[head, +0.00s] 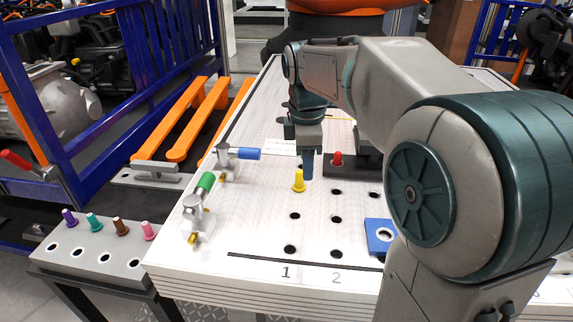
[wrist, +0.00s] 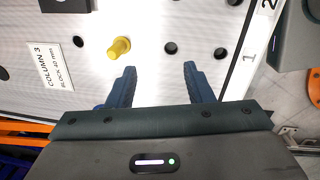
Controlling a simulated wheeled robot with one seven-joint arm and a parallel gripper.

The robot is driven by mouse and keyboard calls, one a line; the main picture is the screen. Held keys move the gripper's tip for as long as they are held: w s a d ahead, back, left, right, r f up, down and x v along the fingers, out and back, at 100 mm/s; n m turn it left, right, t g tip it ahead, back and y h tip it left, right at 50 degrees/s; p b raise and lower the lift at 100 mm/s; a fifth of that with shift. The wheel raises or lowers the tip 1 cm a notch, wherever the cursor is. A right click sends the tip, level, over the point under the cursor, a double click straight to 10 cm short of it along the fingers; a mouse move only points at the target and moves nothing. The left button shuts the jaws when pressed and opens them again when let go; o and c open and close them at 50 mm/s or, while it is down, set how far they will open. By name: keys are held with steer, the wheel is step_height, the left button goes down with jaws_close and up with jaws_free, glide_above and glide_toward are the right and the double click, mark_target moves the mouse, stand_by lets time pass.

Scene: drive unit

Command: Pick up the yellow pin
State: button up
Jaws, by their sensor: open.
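The yellow pin (head: 299,181) stands upright in the white board (head: 250,210), just in front of and left of my gripper's fingers in the head view. It also shows in the wrist view (wrist: 119,48), a little beyond the tip of the left finger and left of the gap between the fingers. My gripper (head: 308,176) is above the board with its fingers pointing down. In the wrist view my gripper (wrist: 158,70) has its two blue fingers apart, with nothing between them.
A red pin (head: 337,159) stands at a dark block (head: 362,167) to the right. Clamps with a blue handle (head: 248,154) and a green handle (head: 206,182) are on the left. A blue plate (head: 380,236) lies at the right. Several pins stand in a grey side rack (head: 90,262).

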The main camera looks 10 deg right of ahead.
mark_target(299, 171)
steer(key=w+d+r+n+g, duration=0.1)
steer(key=w+r+n, duration=0.1)
steer(key=w+n, duration=0.75)
steer(key=shift+y, duration=0.3)
steer(key=f, duration=0.8)
steer(key=shift+w+f, duration=0.3)
steer(key=shift+s+a+f+p, duration=0.15)
steer(key=shift+f+p, duration=0.35)
steer(key=shift+f, duration=2.2)
steer(key=shift+s, duration=0.1)
steer(key=shift+c, duration=0.4)
jaws_close()
